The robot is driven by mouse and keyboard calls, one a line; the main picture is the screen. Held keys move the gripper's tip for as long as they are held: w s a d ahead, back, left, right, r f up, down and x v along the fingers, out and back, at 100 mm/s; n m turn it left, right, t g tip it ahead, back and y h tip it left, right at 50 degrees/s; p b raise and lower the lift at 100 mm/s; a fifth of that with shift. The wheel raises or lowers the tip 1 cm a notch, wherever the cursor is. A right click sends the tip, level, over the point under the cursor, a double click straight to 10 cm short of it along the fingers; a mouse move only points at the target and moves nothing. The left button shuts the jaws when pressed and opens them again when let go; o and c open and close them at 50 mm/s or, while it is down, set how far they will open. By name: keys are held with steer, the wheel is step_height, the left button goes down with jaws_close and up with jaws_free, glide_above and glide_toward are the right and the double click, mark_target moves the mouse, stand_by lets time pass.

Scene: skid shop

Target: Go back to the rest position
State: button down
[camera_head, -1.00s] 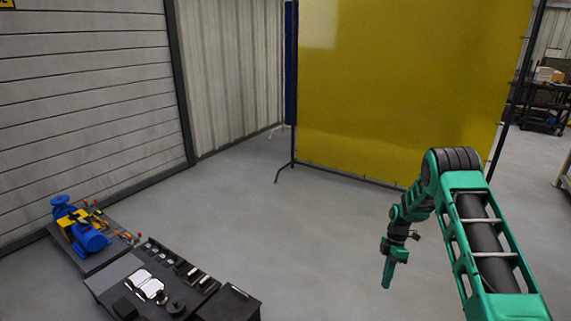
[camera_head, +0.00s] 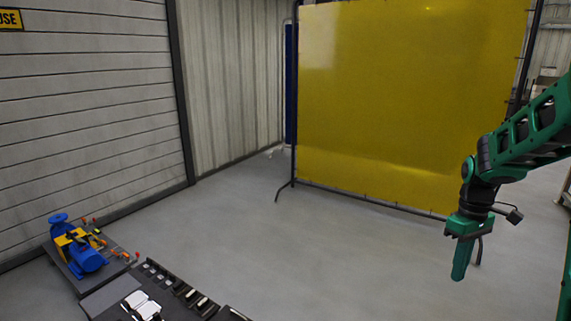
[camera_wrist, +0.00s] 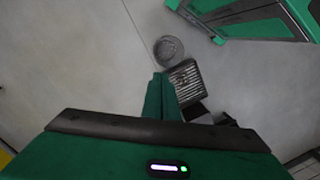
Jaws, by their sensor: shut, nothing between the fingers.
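My gripper (camera_head: 466,260) hangs at the right of the head view, fingers pointing down, over open floor in front of the yellow screen. It is shut and holds nothing that I can see. In the wrist view my gripper's fingers (camera_wrist: 161,92) are together, above the grey floor. My green arm comes in from the right edge of the head view.
A yellow welding screen (camera_head: 400,110) stands behind my gripper. A blue pump (camera_head: 88,260) on a skid and a dark bench (camera_head: 110,296) with small parts are at lower left. The floor (camera_head: 330,250) between is clear.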

steer(key=s+a+r+m, duration=0.1)
steer(key=s+m, duration=0.4)
steer(key=s, duration=0.8)
steer(key=s+a+r+m+t, duration=0.1)
steer(key=s+r+m, duration=0.3)
steer(key=s, duration=0.9)
steer(key=shift+a+r+m+t, duration=0.2)
steer(key=shift+a+m+t, duration=0.15)
steer(key=shift+m, duration=0.65)
steer(key=shift+s, duration=0.1)
